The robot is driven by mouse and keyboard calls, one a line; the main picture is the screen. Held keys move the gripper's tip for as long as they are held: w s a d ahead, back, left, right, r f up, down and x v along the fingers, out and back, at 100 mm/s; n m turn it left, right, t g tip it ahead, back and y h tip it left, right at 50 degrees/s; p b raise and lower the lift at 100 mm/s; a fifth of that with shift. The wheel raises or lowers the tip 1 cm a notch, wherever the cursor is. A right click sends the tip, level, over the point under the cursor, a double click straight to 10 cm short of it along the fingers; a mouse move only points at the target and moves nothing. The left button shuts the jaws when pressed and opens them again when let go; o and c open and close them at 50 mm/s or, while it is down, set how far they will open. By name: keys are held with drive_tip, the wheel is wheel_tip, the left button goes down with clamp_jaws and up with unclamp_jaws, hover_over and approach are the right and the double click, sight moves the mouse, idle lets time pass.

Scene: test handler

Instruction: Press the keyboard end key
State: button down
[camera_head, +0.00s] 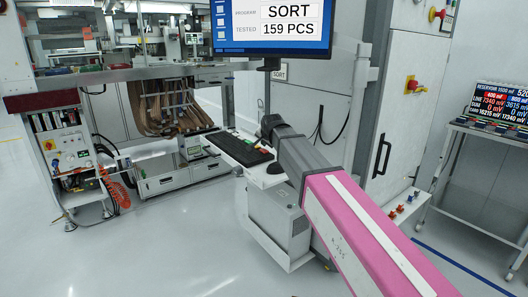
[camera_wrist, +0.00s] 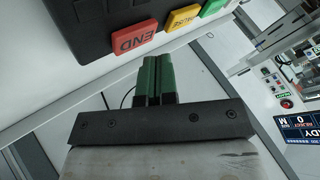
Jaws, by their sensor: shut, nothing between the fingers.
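The red END key (camera_wrist: 134,37) shows upside down in the wrist view, on the near edge of the dark keyboard (camera_wrist: 95,20). My gripper (camera_wrist: 154,62) is shut and empty, its green fingers side by side. In that view the fingertips appear just below and slightly right of the END key. A gap shows between them, but its depth is hard to tell. In the head view the keyboard (camera_head: 236,148) lies on a small light shelf, and my arm's end is beside its right end. My fingertips cannot be made out there.
An orange PAUSE key (camera_wrist: 183,18) and a green key (camera_wrist: 212,6) sit beside END. A monitor (camera_head: 272,27) reading SORT hangs above the keyboard. A tall grey cabinet (camera_head: 310,90) stands behind my arm. The floor at left front is clear.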

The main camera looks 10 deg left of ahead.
sight(265, 150)
drive_tip(key=shift+f, duration=0.2)
drive_tip(key=shift+f, duration=0.2)
drive_tip(key=shift+f, duration=0.4)
idle(0.9)
drive_tip(key=shift+r, duration=0.8)
drive_tip(key=shift+r, duration=2.5)
